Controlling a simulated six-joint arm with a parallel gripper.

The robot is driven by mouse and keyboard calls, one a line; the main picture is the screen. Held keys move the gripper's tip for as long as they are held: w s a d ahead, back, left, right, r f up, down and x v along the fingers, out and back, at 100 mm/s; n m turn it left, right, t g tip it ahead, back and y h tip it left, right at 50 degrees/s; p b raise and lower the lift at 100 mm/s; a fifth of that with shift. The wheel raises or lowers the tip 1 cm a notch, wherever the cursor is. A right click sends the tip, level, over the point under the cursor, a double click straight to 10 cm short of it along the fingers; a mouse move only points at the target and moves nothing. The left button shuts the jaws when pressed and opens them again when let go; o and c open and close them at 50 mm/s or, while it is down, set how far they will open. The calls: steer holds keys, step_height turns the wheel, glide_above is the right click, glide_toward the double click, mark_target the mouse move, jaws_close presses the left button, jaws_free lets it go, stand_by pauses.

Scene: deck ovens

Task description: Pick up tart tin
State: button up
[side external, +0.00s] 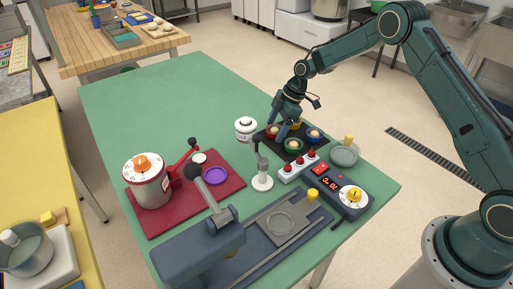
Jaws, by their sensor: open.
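Small tart tins with pale round contents sit on a black tray (269,142) at the right side of the green table. I see a red tin (270,131), a green tin (293,147), a blue tin (314,135) and a yellow tin (296,123). My gripper (279,130) is open and reaches down over the tray's left part, at the red tin. Its fingers partly cover that tin, and I cannot tell whether they touch it. The yellow tin is partly hidden behind the gripper.
A switch box (298,168), a timer (345,190) and a round plate (344,155) lie close by. A press (200,250) stands in front. A red board (225,190) holds a pot. The table's far left is clear.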

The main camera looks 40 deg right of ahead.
steer(key=c, duration=1)
steer(key=shift+r, duration=0.1)
step_height(320, 180, up, 20)
steer(key=shift+f, duration=0.1)
stand_by(0.7)
